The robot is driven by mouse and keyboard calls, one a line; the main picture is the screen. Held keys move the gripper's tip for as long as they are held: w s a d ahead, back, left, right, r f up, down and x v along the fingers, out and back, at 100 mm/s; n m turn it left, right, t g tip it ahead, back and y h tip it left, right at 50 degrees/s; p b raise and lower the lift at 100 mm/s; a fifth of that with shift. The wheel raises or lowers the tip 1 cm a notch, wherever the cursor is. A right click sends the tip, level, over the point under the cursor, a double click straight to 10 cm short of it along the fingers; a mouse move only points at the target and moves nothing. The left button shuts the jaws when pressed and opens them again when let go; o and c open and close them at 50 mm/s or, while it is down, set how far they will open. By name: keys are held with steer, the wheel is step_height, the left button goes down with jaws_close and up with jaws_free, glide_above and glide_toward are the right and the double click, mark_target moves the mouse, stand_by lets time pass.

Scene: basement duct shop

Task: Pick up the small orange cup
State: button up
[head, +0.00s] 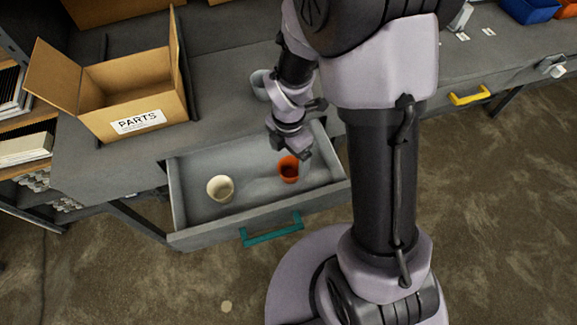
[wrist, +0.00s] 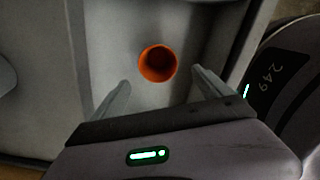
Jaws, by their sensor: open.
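The small orange cup (head: 289,169) stands upright in the open grey drawer (head: 255,226), toward the drawer's right side. In the wrist view the orange cup (wrist: 158,64) lies ahead of my fingers and between their lines, with its dark inside visible. My gripper (head: 290,152) is above the drawer, close to the cup, with the wrist just behind it in the head view. In the wrist view my gripper (wrist: 160,82) has its two fingers spread wide apart with nothing between them. I cannot tell the exact height gap.
A cream cup (head: 220,188) stands in the drawer's left part. The drawer has a teal handle (head: 272,229). An open cardboard box (head: 128,90) marked PARTS sits on the worktop, and a grey cup (head: 260,84) stands behind my wrist. A yellow handle (head: 469,95) marks another drawer.

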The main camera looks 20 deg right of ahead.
mark_target(290, 176)
steer(key=f+b, duration=0.1)
steer(key=f, duration=0.1)
steer(key=f+b, duration=0.1)
steer(key=f, duration=0.2)
steer(key=f+b, duration=0.1)
steer(key=f, duration=0.2)
steer(key=shift+w+d+f+b, duration=0.15)
steer(key=shift+w+d+b, duration=0.15)
steer(key=shift+d+b, duration=0.05)
steer(key=shift+c, duration=1.1)
steer(key=c, duration=1.1)
